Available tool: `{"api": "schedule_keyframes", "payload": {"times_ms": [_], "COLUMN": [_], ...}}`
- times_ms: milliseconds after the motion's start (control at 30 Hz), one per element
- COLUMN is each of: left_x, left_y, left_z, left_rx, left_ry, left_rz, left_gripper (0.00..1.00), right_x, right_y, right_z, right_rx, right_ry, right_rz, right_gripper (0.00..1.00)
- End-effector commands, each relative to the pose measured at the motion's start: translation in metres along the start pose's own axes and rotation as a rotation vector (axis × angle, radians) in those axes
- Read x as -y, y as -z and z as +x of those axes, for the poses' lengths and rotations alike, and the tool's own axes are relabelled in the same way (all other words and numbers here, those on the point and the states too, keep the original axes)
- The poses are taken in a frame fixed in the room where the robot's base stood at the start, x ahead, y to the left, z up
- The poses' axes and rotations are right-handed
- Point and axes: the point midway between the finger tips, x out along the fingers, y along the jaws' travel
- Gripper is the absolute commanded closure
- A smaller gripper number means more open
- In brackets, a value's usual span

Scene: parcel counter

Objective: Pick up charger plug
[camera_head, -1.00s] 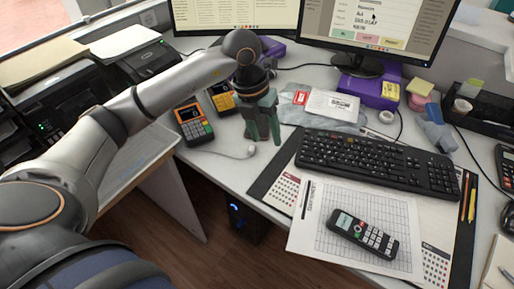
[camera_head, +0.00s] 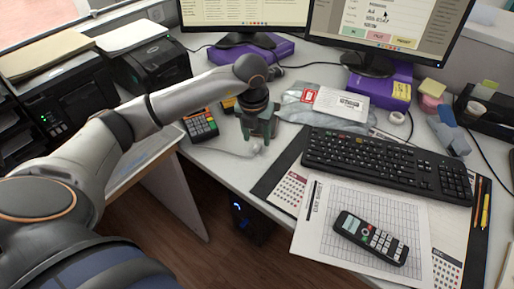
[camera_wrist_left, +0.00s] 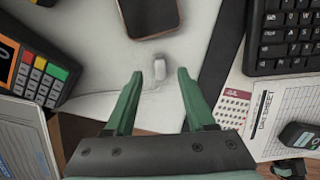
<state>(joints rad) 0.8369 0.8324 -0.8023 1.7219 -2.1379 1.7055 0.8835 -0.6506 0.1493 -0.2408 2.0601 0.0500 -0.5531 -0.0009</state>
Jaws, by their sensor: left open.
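The charger plug (camera_head: 257,149) is a small white piece on the pale desk, left of the keyboard, with a thin cable trailing left from it. It also shows in the left wrist view (camera_wrist_left: 159,69), just ahead of the gap between the fingertips. My left gripper (camera_head: 259,139) is open and points down close above the plug. In the left wrist view its green fingers (camera_wrist_left: 160,78) are spread with nothing between them. Whether they touch the plug or desk I cannot tell. My right gripper is not in view.
A card terminal (camera_head: 201,126) stands left of the gripper. A dark, flat object (camera_wrist_left: 150,14) lies beyond the plug. The keyboard (camera_head: 385,164) and a dark desk mat (camera_head: 271,181) are to the right. The desk's front edge is close below the plug.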

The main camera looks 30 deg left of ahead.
Motion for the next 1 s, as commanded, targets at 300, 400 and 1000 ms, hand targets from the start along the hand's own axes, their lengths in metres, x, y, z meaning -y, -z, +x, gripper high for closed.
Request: {"api": "schedule_keyframes", "payload": {"times_ms": [300,400,1000], "left_x": [0.000,0.000,0.000], "left_y": [0.000,0.001,0.000], "left_z": [0.028,0.028,0.028], "left_rx": [0.000,0.000,0.000], "left_ry": [0.001,0.001,0.001], "left_rz": [0.001,0.001,0.001], "left_gripper": [0.45,0.46,1.00], "right_x": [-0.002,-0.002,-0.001], "right_y": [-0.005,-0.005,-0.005], "right_z": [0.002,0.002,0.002], "right_rx": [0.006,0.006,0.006], "right_ry": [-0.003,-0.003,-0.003], "right_rz": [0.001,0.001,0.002], "right_gripper": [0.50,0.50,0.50]}}
